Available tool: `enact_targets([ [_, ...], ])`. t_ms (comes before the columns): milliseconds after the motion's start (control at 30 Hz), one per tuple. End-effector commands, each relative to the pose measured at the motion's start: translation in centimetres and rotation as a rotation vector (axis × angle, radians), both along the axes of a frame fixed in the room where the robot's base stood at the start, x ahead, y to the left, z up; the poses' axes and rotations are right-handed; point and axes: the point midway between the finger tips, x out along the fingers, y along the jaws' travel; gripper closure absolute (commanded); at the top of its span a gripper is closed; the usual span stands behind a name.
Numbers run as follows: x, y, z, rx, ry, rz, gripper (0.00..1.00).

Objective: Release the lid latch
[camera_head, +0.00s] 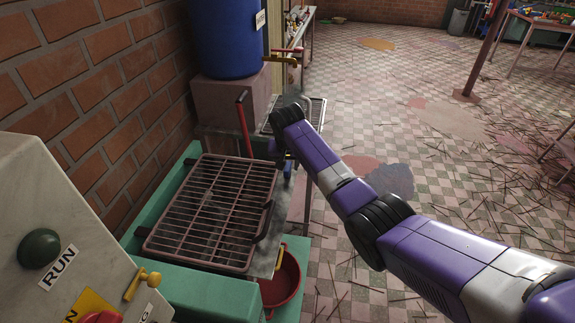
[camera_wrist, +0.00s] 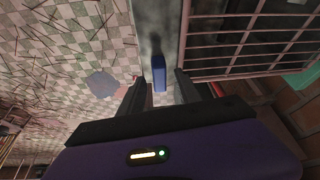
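The barred lid (camera_head: 212,210) lies flat over the green machine (camera_head: 205,296), with a dark handle at its right edge. Its bars also show at the upper right of the wrist view (camera_wrist: 250,38). A small blue piece (camera_wrist: 158,73), which looks like the latch, sits on a grey metal strip beside the lid; a bit of blue also shows in the head view (camera_head: 287,170). My gripper (camera_wrist: 158,80) is open, with a finger on each side of the blue piece and small gaps showing. In the head view my wrist hides most of the gripper.
A red lever (camera_head: 243,122) stands upright behind the lid. A blue barrel (camera_head: 228,38) with a brass tap stands at the back. A control panel (camera_head: 68,240) with a RUN button is at the left. A red bucket (camera_head: 283,280) stands below the right side. The tiled floor at right is littered with sticks.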

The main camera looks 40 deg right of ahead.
Motion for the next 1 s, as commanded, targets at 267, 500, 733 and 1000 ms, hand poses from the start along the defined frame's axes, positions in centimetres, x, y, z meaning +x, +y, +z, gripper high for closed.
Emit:
enact_targets([
  [267, 0.12, -0.09, -0.40, 0.000, 0.000, 0.000, 0.60],
  [500, 0.11, -0.09, -0.40, 0.000, 0.000, 0.000, 0.91],
  [733, 0.13, -0.05, -0.40, 0.001, -0.001, -0.005, 1.00],
  [1000, 0.28, 0.14, -0.53, 0.002, 0.001, -0.164, 1.00],
])
